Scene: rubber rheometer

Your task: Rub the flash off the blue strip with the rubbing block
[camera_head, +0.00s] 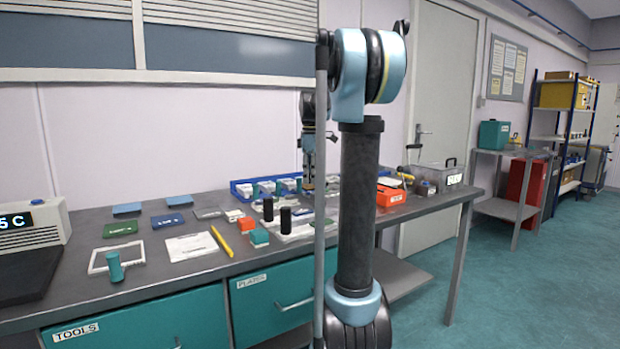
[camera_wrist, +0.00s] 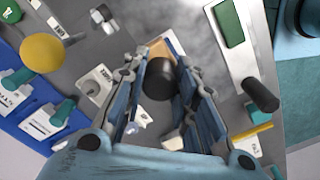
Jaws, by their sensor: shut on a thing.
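In the wrist view my gripper (camera_wrist: 160,62) is closed around a black round knob (camera_wrist: 160,78). A tan piece (camera_wrist: 158,47) shows just beyond it, at the fingertips. The two look like the rubbing block and its handle, but the fingers hide much of them. In the head view my gripper (camera_head: 309,182) is low over the back of the bench, partly behind my arm.
Blue flat pieces (camera_head: 172,221) and a green one (camera_head: 120,228) lie on the bench's left. A yellow pencil (camera_head: 221,241), a white frame (camera_head: 98,262) and black cylinders (camera_head: 268,209) stand or lie nearer.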

